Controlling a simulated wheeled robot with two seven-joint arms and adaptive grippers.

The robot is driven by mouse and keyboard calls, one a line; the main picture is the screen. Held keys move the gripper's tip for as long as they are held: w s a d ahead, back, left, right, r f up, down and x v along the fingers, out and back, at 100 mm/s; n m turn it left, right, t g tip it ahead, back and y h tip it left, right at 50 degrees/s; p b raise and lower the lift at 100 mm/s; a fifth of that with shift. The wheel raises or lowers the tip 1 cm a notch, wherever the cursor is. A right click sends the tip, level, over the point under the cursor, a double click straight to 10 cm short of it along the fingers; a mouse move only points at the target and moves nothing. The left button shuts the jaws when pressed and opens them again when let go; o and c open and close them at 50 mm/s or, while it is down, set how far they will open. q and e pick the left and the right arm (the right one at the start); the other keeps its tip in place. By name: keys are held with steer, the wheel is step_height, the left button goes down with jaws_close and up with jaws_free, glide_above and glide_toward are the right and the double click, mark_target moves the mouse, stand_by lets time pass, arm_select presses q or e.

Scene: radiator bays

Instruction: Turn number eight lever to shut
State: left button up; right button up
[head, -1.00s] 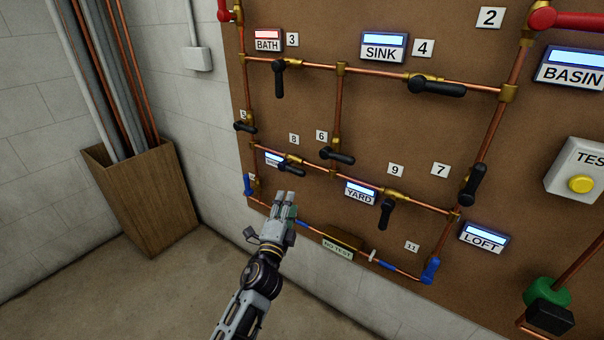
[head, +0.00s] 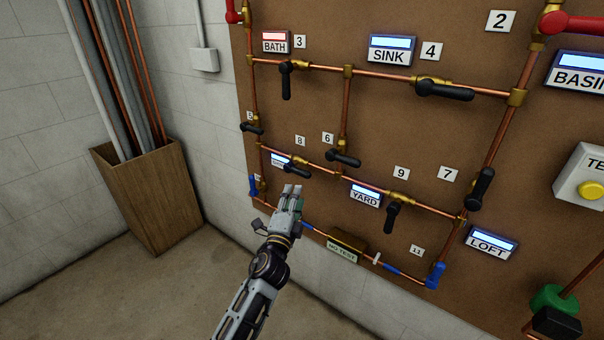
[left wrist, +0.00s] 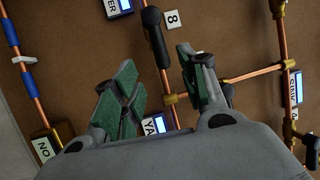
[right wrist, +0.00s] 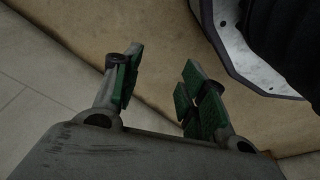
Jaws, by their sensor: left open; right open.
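The number eight lever (head: 297,171) is a black handle on a brass valve on the copper pipe, under the 8 label (head: 300,141). It lies roughly along its pipe, pointing right and slightly down. My left gripper (head: 291,188) is open just below it in the head view. In the left wrist view the lever (left wrist: 156,40) shows beside the 8 label (left wrist: 171,18), ahead of and between the spread fingers (left wrist: 157,65); no contact shows. My right gripper (right wrist: 160,68) is open and empty in the right wrist view, away from the valves.
Nearby are the number six lever (head: 343,158), the number nine lever (head: 393,215) and the YARD display (head: 365,195). The NO TEST box (head: 346,246) is on the lower pipe. A wooden bin (head: 150,200) of pipes stands left of the board.

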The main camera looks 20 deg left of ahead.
mark_target(301, 175)
arm_select(q)
steer(key=shift+w+a+r, duration=0.1)
steer(key=shift+w+r, duration=0.15)
steer(key=shift+w, duration=0.95)
steer(key=shift+w+a+r, duration=0.1)
steer(key=shift+w+r, duration=0.1)
steer(key=shift+w, duration=1.05)
steer(key=shift+w+r, duration=0.25)
steer(key=shift+w, duration=0.95)
steer(key=shift+w+r, duration=0.2)
steer(key=shift+w, duration=0.8)
steer(key=shift+w+a+r, duration=0.1)
steer(key=shift+w, duration=0.8)
arm_select(e)
steer(key=shift+s+d+f, duration=0.3)
steer(key=shift+s+f, duration=0.2)
steer(key=shift+f, duration=0.15)
steer(key=shift+w, duration=0.2)
